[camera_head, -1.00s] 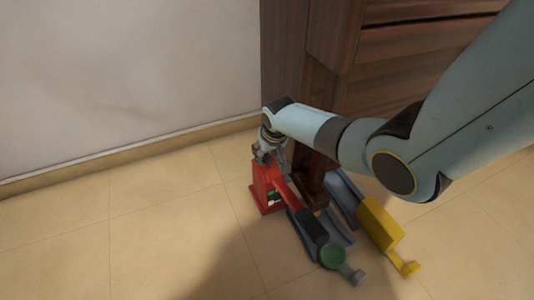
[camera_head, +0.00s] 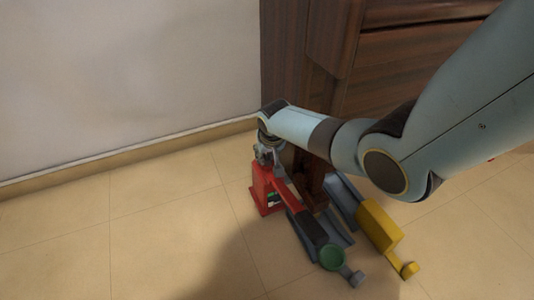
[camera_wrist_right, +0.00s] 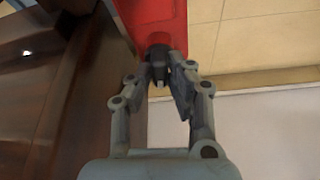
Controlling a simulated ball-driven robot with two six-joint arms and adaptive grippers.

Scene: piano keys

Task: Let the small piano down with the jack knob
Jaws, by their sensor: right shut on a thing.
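The small piano (camera_head: 400,50) is the dark brown wooden body at the upper right, with its leg behind my wrist; its side also shows in the wrist view (camera_wrist_right: 50,95). The red jack (camera_head: 266,195) stands on the floor beside the leg. Its red body fills the top of the wrist view (camera_wrist_right: 150,15). My right gripper (camera_head: 265,155) is at the jack's top. In the wrist view, my right gripper (camera_wrist_right: 160,72) is shut on the small dark jack knob (camera_wrist_right: 158,52), which the fingertips partly hide. My left gripper is out of view.
A dark bar with a green round end (camera_head: 332,258) reaches forward from the jack. A yellow block (camera_head: 378,226) and grey metal pieces (camera_head: 342,192) lie to its right. The white wall (camera_head: 120,70) is behind; the tiled floor (camera_head: 130,230) at left is clear.

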